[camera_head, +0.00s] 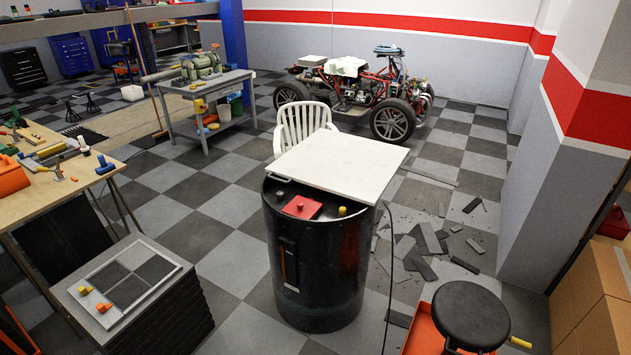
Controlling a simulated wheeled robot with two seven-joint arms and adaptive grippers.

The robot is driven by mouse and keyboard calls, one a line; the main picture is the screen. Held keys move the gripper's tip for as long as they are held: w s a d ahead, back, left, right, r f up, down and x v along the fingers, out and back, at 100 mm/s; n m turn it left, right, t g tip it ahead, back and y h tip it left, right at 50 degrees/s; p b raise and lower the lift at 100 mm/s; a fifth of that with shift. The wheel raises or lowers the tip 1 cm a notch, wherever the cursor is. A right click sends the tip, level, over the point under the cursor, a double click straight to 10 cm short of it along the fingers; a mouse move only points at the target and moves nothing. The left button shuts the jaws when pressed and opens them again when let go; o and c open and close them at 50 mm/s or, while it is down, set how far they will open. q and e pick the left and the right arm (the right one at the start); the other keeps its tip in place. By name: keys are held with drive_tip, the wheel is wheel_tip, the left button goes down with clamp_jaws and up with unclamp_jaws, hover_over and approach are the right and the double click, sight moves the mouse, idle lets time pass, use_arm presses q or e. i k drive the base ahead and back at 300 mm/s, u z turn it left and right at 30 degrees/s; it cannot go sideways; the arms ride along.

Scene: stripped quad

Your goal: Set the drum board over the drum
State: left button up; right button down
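The drum board (340,163) is a flat white panel. It lies across the top of the black drum (315,262), set toward the back right and overhanging the drum's rim there. The front part of the drum's top is uncovered. A red block with a small knob (301,207) and a small yellow piece (342,211) sit on this uncovered part, in front of the board's near edge. Whether the board rests flat on the whole rim is hidden. Neither of my grippers is in view.
A white plastic chair (301,122) stands close behind the board. A black stool (470,314) is at front right, with dark floor scraps (430,245) behind it. A low stand with a checkered panel (130,283) and a wooden workbench (70,185) are at left. Cardboard boxes (595,300) are at right.

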sight(360, 170)
drive_tip(key=u, duration=0.55)
drive_tip(key=i, duration=1.55)
drive_tip(key=z, duration=0.65)
drive_tip(key=i, duration=1.05)
drive_tip(key=z, duration=0.75)
